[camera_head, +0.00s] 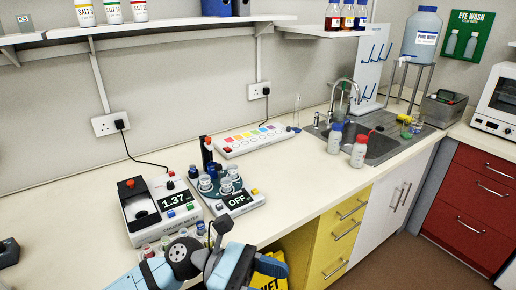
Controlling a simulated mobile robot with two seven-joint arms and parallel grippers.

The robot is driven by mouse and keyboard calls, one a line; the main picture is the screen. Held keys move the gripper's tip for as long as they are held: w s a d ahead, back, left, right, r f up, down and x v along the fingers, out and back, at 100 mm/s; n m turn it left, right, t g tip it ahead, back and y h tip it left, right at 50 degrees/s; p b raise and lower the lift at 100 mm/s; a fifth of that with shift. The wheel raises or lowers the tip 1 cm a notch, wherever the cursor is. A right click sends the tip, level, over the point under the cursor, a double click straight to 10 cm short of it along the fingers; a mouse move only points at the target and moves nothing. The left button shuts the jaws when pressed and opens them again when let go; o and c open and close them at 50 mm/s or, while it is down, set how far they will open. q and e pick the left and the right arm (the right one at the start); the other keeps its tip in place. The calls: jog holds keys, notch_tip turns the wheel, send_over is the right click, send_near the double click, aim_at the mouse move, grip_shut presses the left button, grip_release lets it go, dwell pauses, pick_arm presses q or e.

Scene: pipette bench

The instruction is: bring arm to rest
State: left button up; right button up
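Light blue and grey links of my arm (237,266) show at the bottom edge, in front of the bench's front edge. A dark part (219,231) at the upper end of these links stands close to several small vials; I cannot tell whether it is a gripper finger. No fingertips show clearly, so I cannot see whether the gripper is open or shut, or whether it holds anything. No second gripper can be made out.
A colorimeter reading 1.37 (144,218) and a device reading OFF (237,199) stand on the bench (60,222) beyond my arm. Capped bottles (358,152) stand by the sink (383,146). Yellow drawers (336,240) are below. The left bench is mostly clear.

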pick_arm(q)
jog(key=w+a+f+n+t+y+p, duration=0.1)
jog(key=w+a+f+n+t+p, duration=0.3)
jog(key=n+t, duration=1)
jog(key=w+a+f+n+t+y+b, duration=0.1)
jog(key=w+a+n+t, duration=0.4)
jog(key=n, duration=1.5)
jog(key=s+a+f+n+g+y+p, duration=0.1)
jog(key=s+a+f+n+y, duration=0.5)
jog(key=f+n, duration=0.4)
jog(key=s+a+f+n+g+y+p, duration=0.1)
jog(key=s+a+f+n+y, duration=0.5)
jog(key=s+f+n, duration=0.3)
notch_tip(320, 180, down, 3)
jog(key=shift+s+a+r+n, duration=0.15)
jog(key=shift+s+a+n, duration=0.2)
jog(key=shift+n, duration=0.55)
